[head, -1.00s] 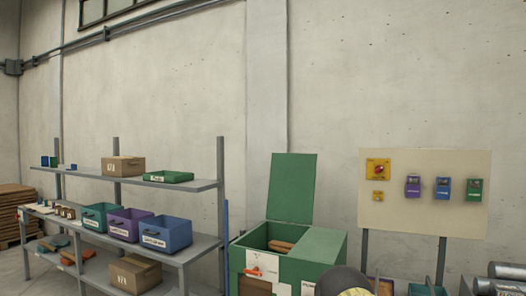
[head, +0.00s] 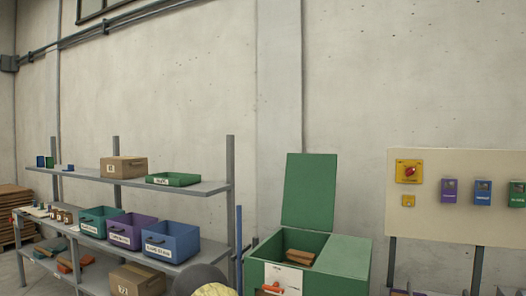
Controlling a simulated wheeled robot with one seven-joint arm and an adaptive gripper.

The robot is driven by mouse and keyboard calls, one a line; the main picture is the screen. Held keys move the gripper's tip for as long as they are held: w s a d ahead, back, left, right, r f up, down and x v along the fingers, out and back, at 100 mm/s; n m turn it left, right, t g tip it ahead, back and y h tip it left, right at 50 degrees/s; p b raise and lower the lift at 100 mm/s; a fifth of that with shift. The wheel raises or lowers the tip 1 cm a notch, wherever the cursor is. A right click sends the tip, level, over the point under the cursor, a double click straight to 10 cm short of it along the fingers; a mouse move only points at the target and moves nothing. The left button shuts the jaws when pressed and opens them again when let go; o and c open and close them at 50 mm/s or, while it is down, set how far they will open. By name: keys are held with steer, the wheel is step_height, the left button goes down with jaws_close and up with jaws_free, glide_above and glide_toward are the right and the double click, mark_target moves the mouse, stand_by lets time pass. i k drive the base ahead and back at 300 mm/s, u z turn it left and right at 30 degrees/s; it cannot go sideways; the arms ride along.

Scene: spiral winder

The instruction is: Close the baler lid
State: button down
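The green baler (head: 345,258) stands right of centre at the bottom of the head view. Its green lid (head: 309,192) is open and stands nearly upright at the back of the opening, leaning slightly back. Brown pieces (head: 300,257) lie inside the open left compartment. The right part of its top is a flat green cover. A white panel and an orange-red handle (head: 272,289) show on the front, cut by the frame's lower edge. My gripper is not in view.
A grey shelf rack (head: 205,188) with coloured bins and cardboard boxes stands left of the baler. A control board (head: 440,225) with a red button stands to the right. A dark rounded shape with a yellowish part, possibly my arm, cuts the bottom edge left of the baler.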

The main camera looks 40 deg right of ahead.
mark_target(308, 201)
steer(key=i, duration=0.6)
steer(key=z, duration=0.75)
steer(key=i, duration=0.4)
steer(key=z, duration=0.45)
